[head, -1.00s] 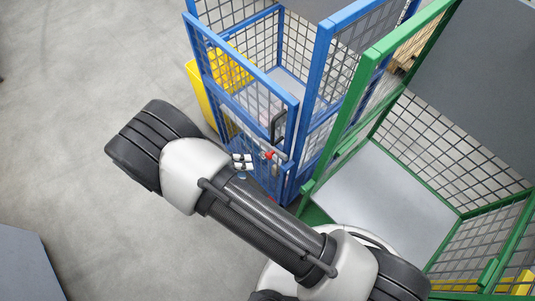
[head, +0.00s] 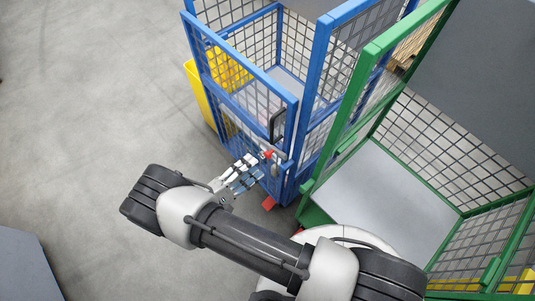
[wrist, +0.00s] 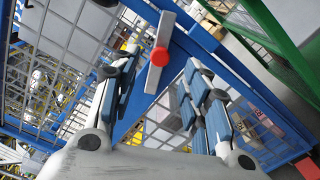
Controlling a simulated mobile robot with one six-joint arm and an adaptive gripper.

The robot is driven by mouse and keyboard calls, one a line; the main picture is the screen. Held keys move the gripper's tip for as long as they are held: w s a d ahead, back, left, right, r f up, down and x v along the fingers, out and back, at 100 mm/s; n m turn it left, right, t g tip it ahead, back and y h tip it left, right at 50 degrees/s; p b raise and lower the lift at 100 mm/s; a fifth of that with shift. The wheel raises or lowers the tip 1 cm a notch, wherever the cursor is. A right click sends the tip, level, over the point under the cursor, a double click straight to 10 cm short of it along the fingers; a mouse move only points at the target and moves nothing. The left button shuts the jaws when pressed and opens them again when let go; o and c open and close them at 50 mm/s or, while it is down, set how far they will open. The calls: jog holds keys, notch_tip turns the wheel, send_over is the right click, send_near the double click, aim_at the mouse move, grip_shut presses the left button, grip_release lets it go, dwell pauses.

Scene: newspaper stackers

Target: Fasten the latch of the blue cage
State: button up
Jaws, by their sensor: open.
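The blue cage (head: 291,140) stands at the upper middle of the head view, its mesh door (head: 240,75) on the side towards my arm. The latch is a grey metal bar with a round red knob (head: 269,154) at the door's edge post, below a black handle (head: 278,124). In the wrist view the latch bar (wrist: 168,30) runs slantwise, with the red knob (wrist: 160,57) on it. My gripper (head: 250,168) is open and empty, just short of the latch. In the wrist view its fingers (wrist: 158,78) lie either side of the knob's line, apparently without touching it.
A green cage (head: 350,95) with a grey floor stands close on the right. A yellow bin (head: 202,95) is behind the blue door. Open grey floor (head: 90,110) lies to the left, with a dark grey surface (head: 25,265) at lower left.

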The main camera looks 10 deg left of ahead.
aim_at(266, 156)
jog(key=x, duration=0.7)
jog(key=shift+w+d, duration=0.2)
jog(key=shift+c, duration=0.4)
grip_shut()
